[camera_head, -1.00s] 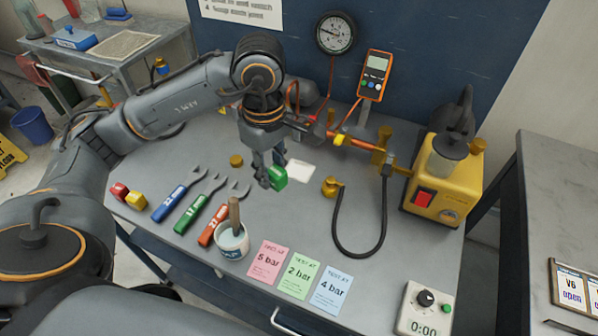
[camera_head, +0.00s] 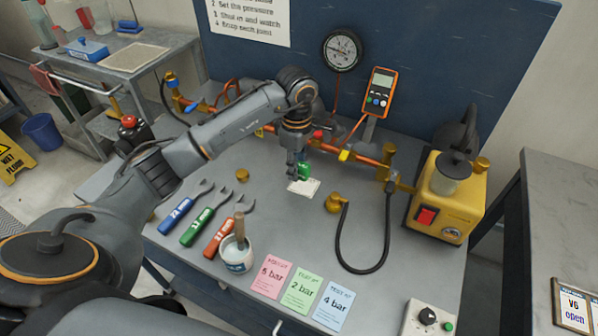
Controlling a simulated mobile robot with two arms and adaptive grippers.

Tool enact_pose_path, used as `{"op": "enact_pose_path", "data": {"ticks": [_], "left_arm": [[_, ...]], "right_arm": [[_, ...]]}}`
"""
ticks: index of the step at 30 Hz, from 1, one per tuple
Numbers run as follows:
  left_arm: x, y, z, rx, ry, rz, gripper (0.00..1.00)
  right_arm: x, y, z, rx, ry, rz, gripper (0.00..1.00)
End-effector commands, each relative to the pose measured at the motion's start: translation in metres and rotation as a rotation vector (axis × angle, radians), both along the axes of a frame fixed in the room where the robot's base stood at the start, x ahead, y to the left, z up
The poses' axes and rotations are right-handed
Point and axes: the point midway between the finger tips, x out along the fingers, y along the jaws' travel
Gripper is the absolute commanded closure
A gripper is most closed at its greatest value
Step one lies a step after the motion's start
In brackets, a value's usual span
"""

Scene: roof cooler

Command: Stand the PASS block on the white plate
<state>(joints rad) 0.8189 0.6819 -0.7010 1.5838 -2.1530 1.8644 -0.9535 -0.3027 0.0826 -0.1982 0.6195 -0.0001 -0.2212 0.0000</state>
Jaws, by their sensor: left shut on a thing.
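My left gripper (camera_head: 297,173) points down at the back middle of the bench and is shut on a green block (camera_head: 305,171). No lettering can be read on the block, so I cannot confirm that it is the PASS block. The white plate (camera_head: 304,188) lies flat on the bench right under the gripper. The block is over the plate's far part; I cannot tell whether it touches the plate. My right gripper is not in view.
A copper pipe (camera_head: 370,160) runs behind the plate. A brass fitting (camera_head: 334,203) with a black hose and a yellow pump (camera_head: 445,195) stand to the right. Wrenches (camera_head: 201,218), a pot (camera_head: 237,254) and coloured cards (camera_head: 301,290) lie nearer.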

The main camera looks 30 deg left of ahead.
Motion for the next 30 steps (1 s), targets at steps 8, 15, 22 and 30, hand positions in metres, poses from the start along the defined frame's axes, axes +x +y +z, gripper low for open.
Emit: {"op": "enact_pose_path", "data": {"ticks": [8, 15, 22, 30], "left_arm": [[0.011, 0.0, -0.023, -0.003, 0.004, -0.001, 1.0], [0.012, 0.001, -0.044, -0.001, -0.002, 0.0, 1.0], [0.012, 0.002, -0.046, 0.0, -0.002, 0.0, 1.0], [0.012, 0.001, -0.048, -0.001, -0.002, -0.001, 0.5]], "right_arm": [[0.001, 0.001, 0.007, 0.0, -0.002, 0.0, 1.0], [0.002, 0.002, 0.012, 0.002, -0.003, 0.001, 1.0], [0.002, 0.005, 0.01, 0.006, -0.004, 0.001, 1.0], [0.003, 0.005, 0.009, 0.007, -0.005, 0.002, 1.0]]}}
